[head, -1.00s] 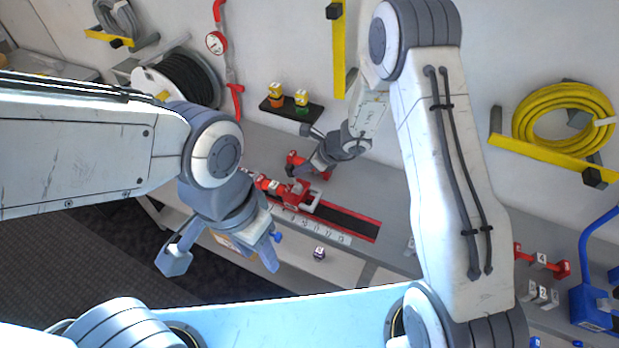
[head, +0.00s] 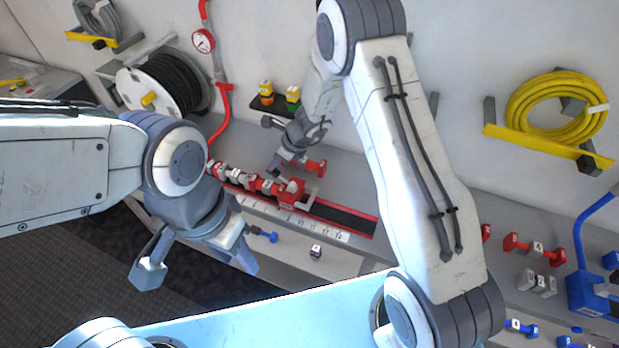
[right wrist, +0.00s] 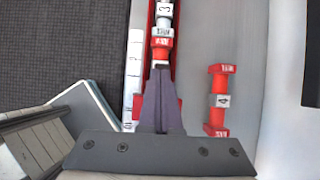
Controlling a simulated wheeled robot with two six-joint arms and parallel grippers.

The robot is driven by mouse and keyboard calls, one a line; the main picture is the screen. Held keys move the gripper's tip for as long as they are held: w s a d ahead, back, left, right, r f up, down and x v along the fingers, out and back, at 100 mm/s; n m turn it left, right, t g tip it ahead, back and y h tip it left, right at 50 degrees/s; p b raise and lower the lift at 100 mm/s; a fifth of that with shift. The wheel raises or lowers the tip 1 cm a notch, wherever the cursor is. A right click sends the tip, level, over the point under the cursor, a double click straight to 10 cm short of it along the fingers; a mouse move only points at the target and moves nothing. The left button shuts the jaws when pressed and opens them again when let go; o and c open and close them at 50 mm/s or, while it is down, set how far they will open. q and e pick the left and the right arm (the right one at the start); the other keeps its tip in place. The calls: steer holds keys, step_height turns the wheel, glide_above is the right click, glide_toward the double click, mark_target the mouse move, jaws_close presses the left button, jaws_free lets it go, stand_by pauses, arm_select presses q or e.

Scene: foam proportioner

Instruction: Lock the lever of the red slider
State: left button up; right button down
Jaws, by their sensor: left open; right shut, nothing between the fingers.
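The red slider (head: 292,188) sits on the dark, red-edged rail (head: 345,217) at the right end of a row of red and white numbered pieces (head: 243,177). A pale handle-like part (head: 309,195) shows on its right; whether this is its lever, and its state, I cannot tell. My right gripper (head: 276,166) is shut and empty, just above and behind the slider. In the right wrist view its fingers (right wrist: 160,108) cover the middle of the slider, whose red sides (right wrist: 175,112) show; contact is unclear. My left gripper (head: 248,252) is open and empty in front of the bench.
A loose red piece (head: 316,167) lies behind the rail; a red piece marked 4 also shows in the right wrist view (right wrist: 219,101). A number scale (head: 290,218) runs along the rail's front. A blue-tipped part (head: 262,236) is close to my left gripper.

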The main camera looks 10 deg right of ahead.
steer(key=shift+w+a, duration=0.15)
steer(key=shift+a, duration=0.05)
stand_by(0.6)
steer(key=p+v, duration=0.3)
steer(key=v, duration=0.2)
step_height(320, 180, up, 9)
glide_above(283, 179)
steer(key=w+a, duration=0.1)
steer(key=a, duration=0.1)
steer(key=shift+w+d+f+p, duration=0.1)
steer(key=shift+d+f+p, duration=0.1)
steer(key=shift+p, duration=0.1)
